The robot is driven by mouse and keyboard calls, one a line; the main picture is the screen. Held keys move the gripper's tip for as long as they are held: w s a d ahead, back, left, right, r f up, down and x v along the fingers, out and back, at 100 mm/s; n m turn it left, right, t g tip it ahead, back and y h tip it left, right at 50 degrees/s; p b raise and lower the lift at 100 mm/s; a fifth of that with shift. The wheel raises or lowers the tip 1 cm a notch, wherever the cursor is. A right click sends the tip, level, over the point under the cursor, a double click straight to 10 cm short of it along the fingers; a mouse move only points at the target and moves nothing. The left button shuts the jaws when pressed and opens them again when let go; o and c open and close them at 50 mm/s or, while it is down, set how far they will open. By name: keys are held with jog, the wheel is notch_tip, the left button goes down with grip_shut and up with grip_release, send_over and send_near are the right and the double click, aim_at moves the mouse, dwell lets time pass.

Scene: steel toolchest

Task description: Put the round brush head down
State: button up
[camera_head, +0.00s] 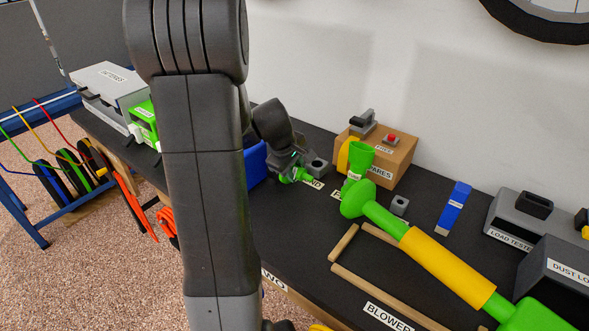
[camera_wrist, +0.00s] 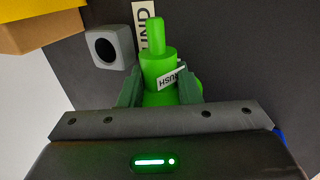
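The round brush head is a green stepped piece with a narrow tip and a white label partly reading "RUSH"; it shows in the wrist view (camera_wrist: 158,68) and, smaller, in the head view (camera_head: 297,177). My gripper (camera_wrist: 160,90) has its two fingers against both sides of the green body, shut on it. In the head view my gripper (camera_head: 287,172) is low over the black worktop, beside a white label (camera_head: 314,184) ending in "ND". The brush head's lower part is hidden by the gripper. I cannot tell whether it touches the worktop.
A grey block with a round hole (camera_head: 317,166) stands close by. A cardboard box (camera_head: 398,160) labelled "SPARES" is behind, with a green nozzle (camera_head: 359,158) before it. A long green and yellow blower (camera_head: 445,258) lies at right. A blue bin (camera_head: 256,163) is left of my gripper.

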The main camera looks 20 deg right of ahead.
jog(key=o, duration=0.4)
jog(key=shift+o, duration=0.2)
jog(key=shift+r+p, duration=0.25)
jog(key=shift+p, duration=0.05)
jog(key=p+v, duration=0.1)
jog(key=v, duration=1.1)
jog(key=shift+f, duration=0.1)
